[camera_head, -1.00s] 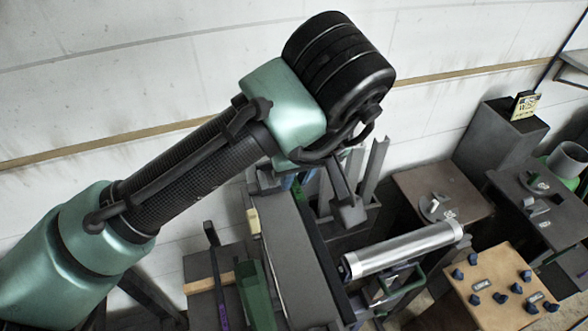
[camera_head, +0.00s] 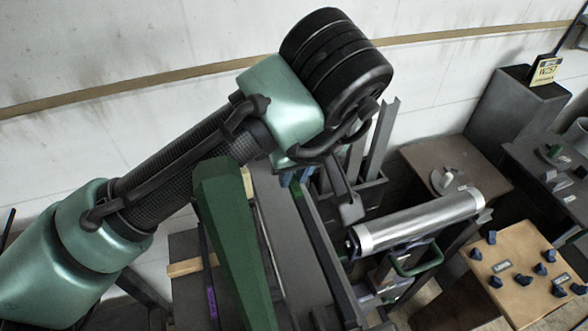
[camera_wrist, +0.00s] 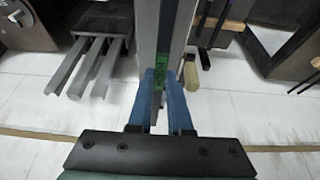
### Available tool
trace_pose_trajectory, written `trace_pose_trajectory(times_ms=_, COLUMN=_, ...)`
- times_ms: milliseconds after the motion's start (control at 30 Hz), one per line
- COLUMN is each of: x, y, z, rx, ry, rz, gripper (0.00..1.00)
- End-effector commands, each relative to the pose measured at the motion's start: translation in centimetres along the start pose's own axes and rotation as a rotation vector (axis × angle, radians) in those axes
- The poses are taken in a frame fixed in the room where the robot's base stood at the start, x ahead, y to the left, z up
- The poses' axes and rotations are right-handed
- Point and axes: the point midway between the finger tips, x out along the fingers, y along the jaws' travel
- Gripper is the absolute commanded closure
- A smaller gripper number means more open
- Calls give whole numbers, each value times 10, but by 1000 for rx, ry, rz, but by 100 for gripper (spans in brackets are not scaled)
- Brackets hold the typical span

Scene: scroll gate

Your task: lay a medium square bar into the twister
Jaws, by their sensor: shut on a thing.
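My gripper (camera_head: 294,179) is mostly hidden behind my arm in the head view; only its blue fingers show below the wrist. In the wrist view my gripper (camera_wrist: 163,84) has its two blue fingers around a long grey bar (camera_wrist: 156,108), with a green patch beside the fingertips. The bar runs away from the wrist, and its far end is out of view. In the head view a dark narrow length that looks like this bar (camera_head: 322,243) slants down from the fingers. I cannot tell for sure which fixture is the twister.
A silver cylinder (camera_head: 415,224) on a stand is right of the bar. Upright grey channels (camera_head: 384,140) stand behind it. A wooden board with blue knobs (camera_head: 510,265) is at lower right. A dark green post (camera_head: 232,235) rises at lower left. The wall is behind.

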Motion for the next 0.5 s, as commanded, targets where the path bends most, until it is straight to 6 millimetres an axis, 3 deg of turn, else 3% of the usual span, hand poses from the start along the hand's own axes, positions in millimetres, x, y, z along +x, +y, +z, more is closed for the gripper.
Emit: trace_pose_trajectory(times_ms=500, x=37, y=0, z=14, rx=-1, ry=4, rz=-1, gripper=100)
